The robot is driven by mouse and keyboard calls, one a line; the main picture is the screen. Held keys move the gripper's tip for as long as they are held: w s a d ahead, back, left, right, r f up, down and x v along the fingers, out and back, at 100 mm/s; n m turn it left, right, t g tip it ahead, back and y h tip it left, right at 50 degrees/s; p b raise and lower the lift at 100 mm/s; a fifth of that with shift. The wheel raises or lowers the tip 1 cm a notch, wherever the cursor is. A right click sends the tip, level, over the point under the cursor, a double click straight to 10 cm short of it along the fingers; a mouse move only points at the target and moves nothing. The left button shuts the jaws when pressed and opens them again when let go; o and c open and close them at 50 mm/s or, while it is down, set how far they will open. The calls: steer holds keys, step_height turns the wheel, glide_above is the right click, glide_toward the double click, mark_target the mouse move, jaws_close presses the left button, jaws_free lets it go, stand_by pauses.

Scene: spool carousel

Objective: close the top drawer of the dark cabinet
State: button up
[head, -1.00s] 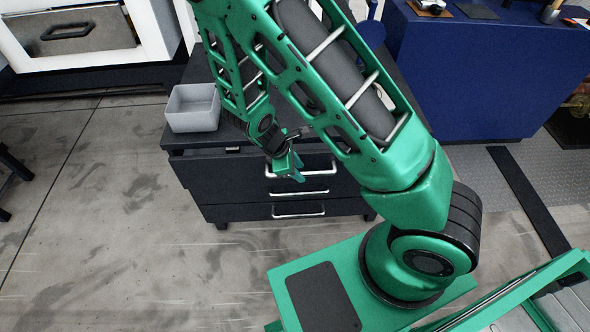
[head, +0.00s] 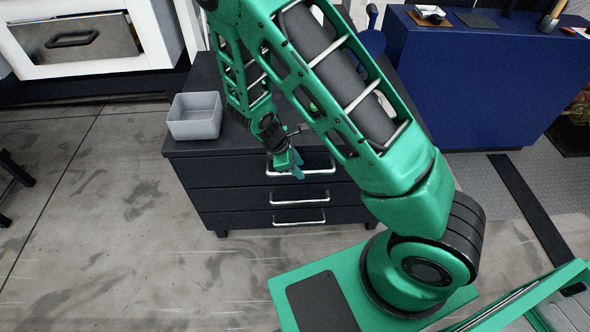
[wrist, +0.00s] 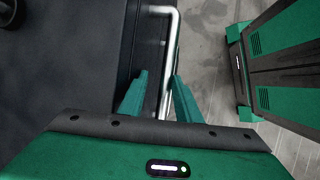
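The dark cabinet (head: 240,203) stands ahead of me with a stack of three drawers. Its top drawer (head: 225,173) looks flush, or nearly flush, with the drawers below. The silver handle (head: 318,171) of the top drawer is partly hidden by my gripper (head: 284,172). In the wrist view, the handle bar (wrist: 171,45) runs between the two green fingers of my gripper (wrist: 157,90). The fingers stand apart, one on each side of the bar. I cannot tell whether either touches it.
A grey open bin (head: 195,117) stands on the cabinet top at the left. A blue counter (head: 480,85) is to the right. A white unit (head: 75,45) with a drawer is at the back left. The concrete floor before the cabinet is clear at the left.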

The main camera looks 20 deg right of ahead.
steer(key=shift+a+r, duration=0.1)
steer(key=v, duration=1)
steer(key=shift+r, duration=0.25)
steer(key=s+d+r+m+g+y, duration=0.1)
steer(key=s+d+r+m, duration=0.4)
steer(key=d+r, duration=0.2)
steer(key=s+d+r+m+y, duration=0.2)
steer(key=s+d+r+m, duration=0.25)
steer(key=d+r, duration=0.3)
steer(key=s+d+r+m+y, duration=0.1)
steer(key=s+d+r+m, duration=0.2)
steer(key=s+m, duration=0.2)
steer(key=s+d+r+m+y, duration=0.1)
steer(key=s+d+r+m, duration=0.2)
steer(key=s, duration=0.9)
steer(key=r+m, duration=0.1)
steer(key=m, duration=0.2)
steer(key=shift+s, duration=0.35)
